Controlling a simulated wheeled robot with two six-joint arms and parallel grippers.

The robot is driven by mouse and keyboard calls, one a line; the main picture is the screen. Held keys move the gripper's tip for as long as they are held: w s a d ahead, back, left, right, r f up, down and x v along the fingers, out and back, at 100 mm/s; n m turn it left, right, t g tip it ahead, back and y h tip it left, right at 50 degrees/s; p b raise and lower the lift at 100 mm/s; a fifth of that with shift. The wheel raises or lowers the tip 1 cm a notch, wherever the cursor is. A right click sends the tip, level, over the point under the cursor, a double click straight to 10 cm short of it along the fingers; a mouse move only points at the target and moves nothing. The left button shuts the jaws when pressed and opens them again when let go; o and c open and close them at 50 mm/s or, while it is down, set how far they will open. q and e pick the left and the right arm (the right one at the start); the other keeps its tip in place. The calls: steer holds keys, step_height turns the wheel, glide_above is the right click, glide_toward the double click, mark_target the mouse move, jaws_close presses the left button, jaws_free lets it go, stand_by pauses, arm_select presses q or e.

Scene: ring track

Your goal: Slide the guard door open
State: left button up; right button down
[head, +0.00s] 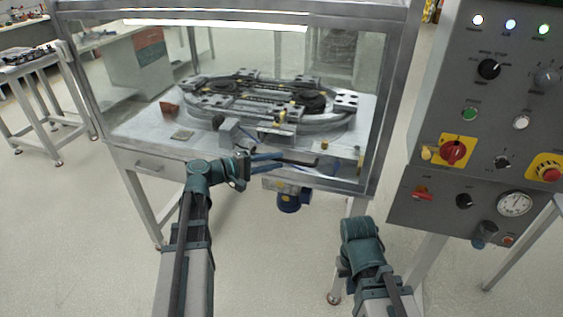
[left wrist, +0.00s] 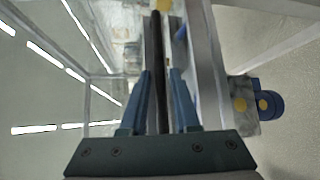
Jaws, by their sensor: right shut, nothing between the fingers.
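The guard door (head: 115,95) is a clear panel in a grey metal frame, across the front of the enclosure. I cannot tell for sure whether it stands fully closed. A dark bar-shaped handle (head: 300,158) shows at its lower front and also in the left wrist view (left wrist: 158,60). My left gripper (head: 275,157) is at this handle, its two blue fingers on either side of the bar, with narrow gaps showing in the left wrist view (left wrist: 160,75). My right gripper (head: 360,235) is low at the right, away from the door; its fingers are mostly hidden.
Behind the panel an oval ring track (head: 265,98) stands on a grey table. A blue motor (head: 290,198) hangs below the table's front edge. A control panel (head: 480,130) with knobs and lights stands at the right. A small side table (head: 40,75) is at the far left.

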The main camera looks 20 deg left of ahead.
arm_select(q)
steer(key=shift+x, duration=1.3)
jaws_close()
stand_by(0.5)
